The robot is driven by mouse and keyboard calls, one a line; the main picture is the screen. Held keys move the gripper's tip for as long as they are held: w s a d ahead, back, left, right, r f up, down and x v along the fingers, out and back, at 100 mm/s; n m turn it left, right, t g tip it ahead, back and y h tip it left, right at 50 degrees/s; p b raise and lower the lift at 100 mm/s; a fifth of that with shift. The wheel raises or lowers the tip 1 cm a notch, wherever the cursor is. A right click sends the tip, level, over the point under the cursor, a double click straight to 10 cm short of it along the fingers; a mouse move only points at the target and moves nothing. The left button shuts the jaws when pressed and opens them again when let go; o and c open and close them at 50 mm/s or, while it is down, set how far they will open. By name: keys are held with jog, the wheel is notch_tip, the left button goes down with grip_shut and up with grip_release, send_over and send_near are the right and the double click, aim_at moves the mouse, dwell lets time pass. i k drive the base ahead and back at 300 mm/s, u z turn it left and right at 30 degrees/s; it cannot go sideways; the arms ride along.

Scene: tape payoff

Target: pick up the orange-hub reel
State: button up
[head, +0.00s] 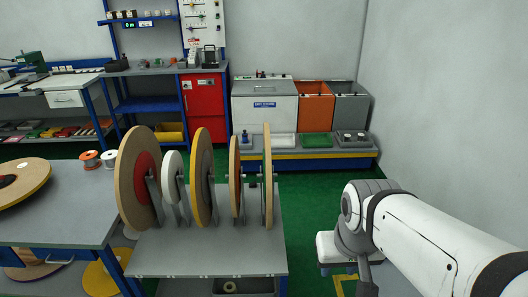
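Several reels stand upright in a row on a grey table. The leftmost is a large brown reel (128,180) with a red hub part (147,180). I cannot tell for sure which one is the orange-hub reel. My arm is at the right, apart from the reels; its gripper is out of view.
The grey reel table (210,255) has a bare front strip. A low blue-edged bench (310,155) with trays stands behind. Green floor (318,195) is clear between table and arm.

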aim_at(236, 176)
jog(key=i, duration=1)
jog(key=z, duration=0.05)
